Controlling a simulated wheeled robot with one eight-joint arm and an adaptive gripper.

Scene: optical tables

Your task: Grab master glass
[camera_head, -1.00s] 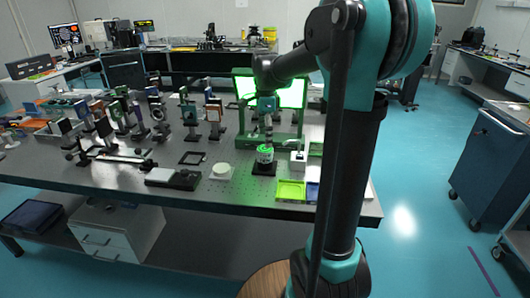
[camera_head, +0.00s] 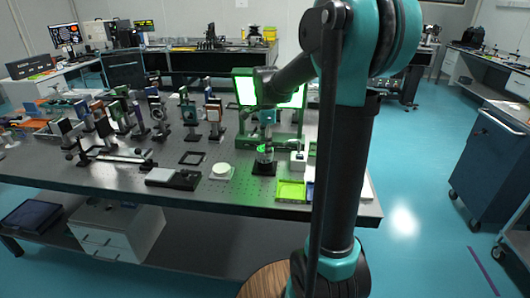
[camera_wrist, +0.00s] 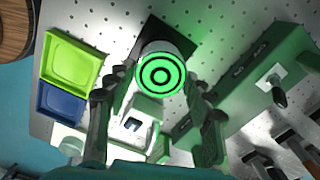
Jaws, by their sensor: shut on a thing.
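The master glass (camera_head: 264,157) is a short round jar on a black square pad (camera_head: 263,170) near the front of the optical table. In the wrist view its top (camera_wrist: 160,76) shows green rings like a target. My gripper (camera_head: 266,144) reaches down onto it from above. In the wrist view my gripper (camera_wrist: 162,82) has one finger on each side of the glass and is shut on it. The fingers hide part of its sides. I see no clear gap between the glass and the pad.
A yellow-green tray (camera_head: 290,190) and a blue tray (camera_wrist: 62,103) lie close by. A small white device (camera_head: 298,160) stands just right of the glass. A green frame with lit panels (camera_head: 245,90) rises behind.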

